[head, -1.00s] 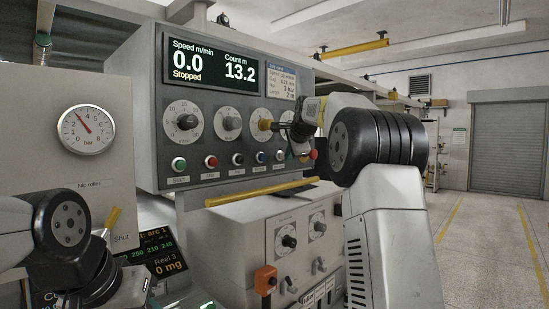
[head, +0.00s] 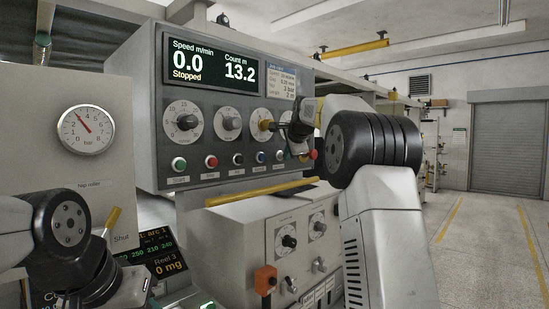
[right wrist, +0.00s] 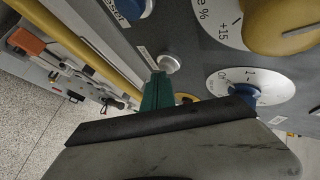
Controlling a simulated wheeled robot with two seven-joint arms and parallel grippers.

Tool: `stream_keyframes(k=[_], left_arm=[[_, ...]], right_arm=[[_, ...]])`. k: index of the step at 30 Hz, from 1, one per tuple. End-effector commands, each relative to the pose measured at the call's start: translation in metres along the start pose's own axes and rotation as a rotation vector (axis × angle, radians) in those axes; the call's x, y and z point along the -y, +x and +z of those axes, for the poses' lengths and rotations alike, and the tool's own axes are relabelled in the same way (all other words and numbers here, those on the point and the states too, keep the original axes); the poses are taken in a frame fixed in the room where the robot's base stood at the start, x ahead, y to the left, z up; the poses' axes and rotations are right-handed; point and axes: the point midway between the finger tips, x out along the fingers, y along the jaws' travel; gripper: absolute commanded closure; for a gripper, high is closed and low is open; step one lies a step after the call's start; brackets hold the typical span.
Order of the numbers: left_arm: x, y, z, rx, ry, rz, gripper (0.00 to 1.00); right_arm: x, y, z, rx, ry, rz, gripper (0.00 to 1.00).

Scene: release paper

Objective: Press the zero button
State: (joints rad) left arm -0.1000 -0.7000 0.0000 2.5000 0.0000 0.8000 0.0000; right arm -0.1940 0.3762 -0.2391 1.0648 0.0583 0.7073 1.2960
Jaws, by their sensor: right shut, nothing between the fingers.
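The control panel (head: 205,95) carries a row of buttons below its dials: green, red, black, blue and a pale one (head: 280,155). In the right wrist view the pale round button (right wrist: 168,62) stands out from the grey panel beside a small label too small to read. My right gripper (head: 297,143) is at the right end of this row, partly hidden by my own wrist. Its green fingertips (right wrist: 158,85) are shut, empty and just short of the pale button; contact cannot be told. My left arm shows at lower left, but its fingers are not visible.
A large yellow knob (right wrist: 285,22) and a blue-centred dial (right wrist: 248,88) lie close to the right gripper. A blue button (right wrist: 130,8) neighbours the pale one. A red button (head: 313,154) is at the panel's right end. A yellow rail (head: 260,192) runs below.

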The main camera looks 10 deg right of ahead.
Motion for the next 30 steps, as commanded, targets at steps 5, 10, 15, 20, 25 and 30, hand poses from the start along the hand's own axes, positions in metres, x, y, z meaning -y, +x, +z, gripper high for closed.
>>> stream_keyframes(k=[5,10,15,20,25,30], left_arm=[[0.0,0.0,0.0,0.0,0.0,0.0,0.64],[0.0,0.0,0.0,0.0,0.0,0.0,0.64],[0.0,0.0,0.0,0.0,0.0,0.0,0.64],[0.0,0.0,0.0,0.0,0.0,0.0,0.64],[0.0,0.0,0.0,0.0,0.0,0.0,0.64],[0.0,0.0,0.0,0.0,0.0,0.0,0.64]], right_arm=[[0.001,0.002,0.002,0.001,0.0,0.001,1.0],[0.001,0.002,0.002,0.001,0.0,0.001,1.0],[0.001,0.001,0.002,0.001,0.0,0.001,1.0],[-0.002,-0.004,-0.002,0.001,0.001,0.0,1.0],[-0.007,-0.009,-0.006,0.001,0.0,0.0,1.0],[-0.008,-0.011,-0.007,0.001,0.0,0.0,1.0]])
